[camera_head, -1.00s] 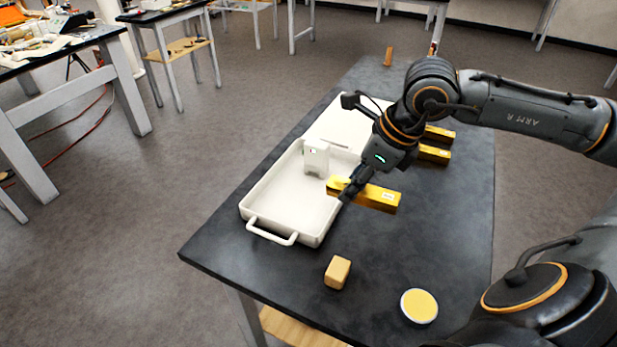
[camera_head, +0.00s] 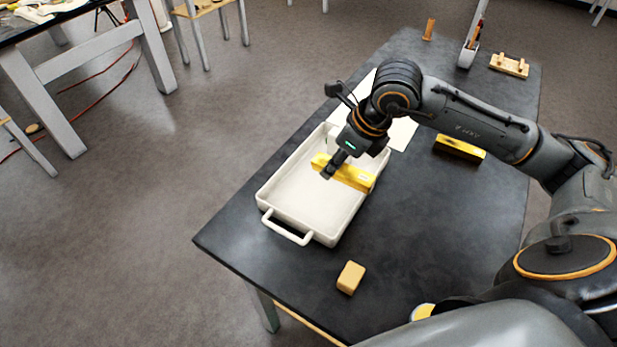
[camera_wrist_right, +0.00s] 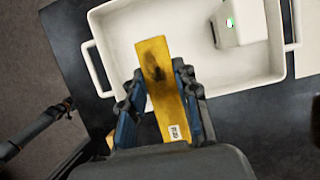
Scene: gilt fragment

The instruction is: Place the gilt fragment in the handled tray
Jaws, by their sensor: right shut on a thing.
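The gilt fragment (camera_head: 357,179) is a long gold bar with a small white label. My right gripper (camera_head: 332,170) is shut on it, its fingers on the bar's two long sides in the right wrist view (camera_wrist_right: 158,80). The white handled tray (camera_head: 300,197) lies on the dark table below. The bar is over the tray, its right end near the tray's right wall in the head view; its exact height above the floor is unclear. A white block (camera_wrist_right: 240,22) stands in the tray, partly hidden by my gripper in the head view. My left gripper is not in view.
A wooden block (camera_head: 350,277) and a yellow-topped disc (camera_head: 423,311) are near the front. A white flat piece (camera_head: 402,133) lies behind the tray. A wooden rack (camera_head: 510,65) stands farther back.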

